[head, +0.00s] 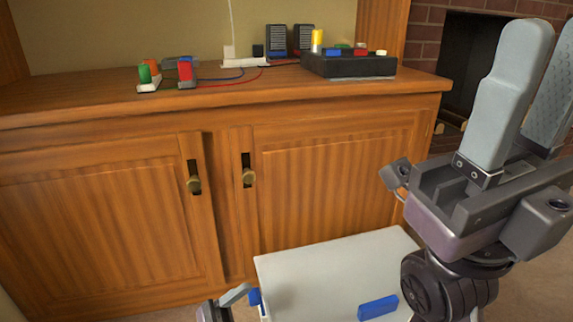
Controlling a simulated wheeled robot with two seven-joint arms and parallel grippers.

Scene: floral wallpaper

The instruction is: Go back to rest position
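My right gripper (550,50) is raised at the right of the head view, in front of the cabinet's right end. Its two long grey fingers point up, with a gap between them and nothing held. The far finger is cut off by the picture's right edge.
A wooden cabinet (130,185) with two closed doors stands ahead. On its top are a black box (348,66) with coloured parts, a red block (186,70), a green cylinder (145,73) and wires. A brick fireplace (425,40) is at the back right.

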